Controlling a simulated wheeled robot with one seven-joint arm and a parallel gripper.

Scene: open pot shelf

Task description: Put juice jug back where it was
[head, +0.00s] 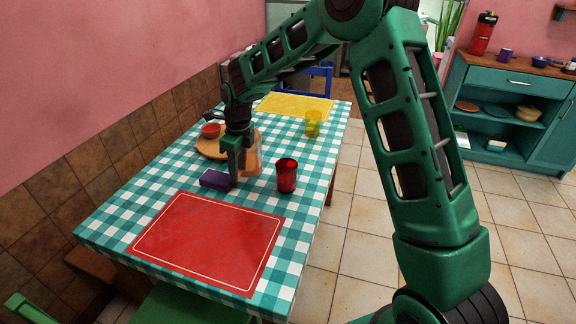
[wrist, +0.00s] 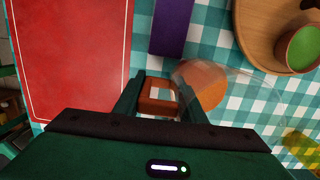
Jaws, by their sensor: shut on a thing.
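The juice jug (head: 252,160) is clear with orange juice inside. It is upright at the middle of the checkered table, partly behind my gripper (head: 236,172). In the wrist view the clear jug with its orange juice (wrist: 205,84) is just right of my fingers. My gripper (wrist: 158,95) points down and is shut on a reddish-orange part at the jug's side, which looks like its handle. I cannot tell whether the jug's base touches the cloth.
A purple block (head: 214,179) lies close left of my gripper, and a red glass (head: 287,175) stands to its right. A round wooden board (head: 207,150) with a small bowl (head: 210,130) is behind left. A yellow glass (head: 313,124) stands farther back. The red placemat (head: 208,243) in front is bare.

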